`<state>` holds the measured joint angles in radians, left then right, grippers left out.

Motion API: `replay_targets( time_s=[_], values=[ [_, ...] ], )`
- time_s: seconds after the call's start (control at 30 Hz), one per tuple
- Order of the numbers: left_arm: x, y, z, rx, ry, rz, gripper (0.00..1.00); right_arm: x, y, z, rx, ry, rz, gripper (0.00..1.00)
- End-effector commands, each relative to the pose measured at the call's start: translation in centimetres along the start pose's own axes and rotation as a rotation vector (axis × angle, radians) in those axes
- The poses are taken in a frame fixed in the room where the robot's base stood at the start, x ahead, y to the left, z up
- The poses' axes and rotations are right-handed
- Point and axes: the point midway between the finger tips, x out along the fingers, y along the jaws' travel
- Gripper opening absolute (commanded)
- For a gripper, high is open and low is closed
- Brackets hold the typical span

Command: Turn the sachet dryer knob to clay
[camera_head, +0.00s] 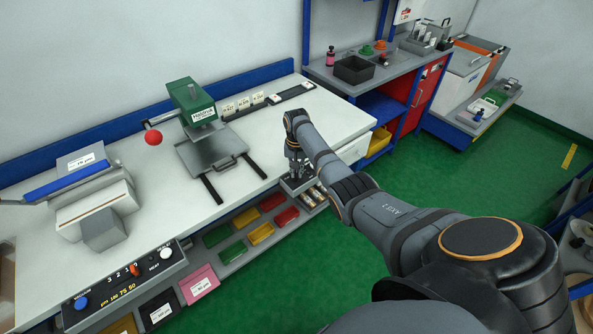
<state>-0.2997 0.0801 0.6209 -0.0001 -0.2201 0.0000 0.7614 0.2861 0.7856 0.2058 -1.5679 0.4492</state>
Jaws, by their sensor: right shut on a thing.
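My right gripper (297,174) points down at the front edge of the white bench. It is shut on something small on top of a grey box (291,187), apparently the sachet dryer. The fingers and the arm hide most of the knob, so its pointer and any clay mark cannot be read. Small light packets (313,195) lie in the open part next to the gripper. My left gripper is not in view.
A green press (191,97) with a red ball lever stands on the white bench (264,128). A control panel (128,283) with knobs is at lower left. Green floor (304,275) is clear in front.

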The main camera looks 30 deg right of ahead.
Motion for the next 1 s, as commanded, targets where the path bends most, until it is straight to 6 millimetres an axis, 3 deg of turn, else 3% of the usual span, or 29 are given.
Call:
replay_targets(
  time_s=[1.0],
  values=[
    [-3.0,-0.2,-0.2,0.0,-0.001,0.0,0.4,-0.1,-0.1,-0.1,-0.897,0.002,0.0,0.0]
  ],
)
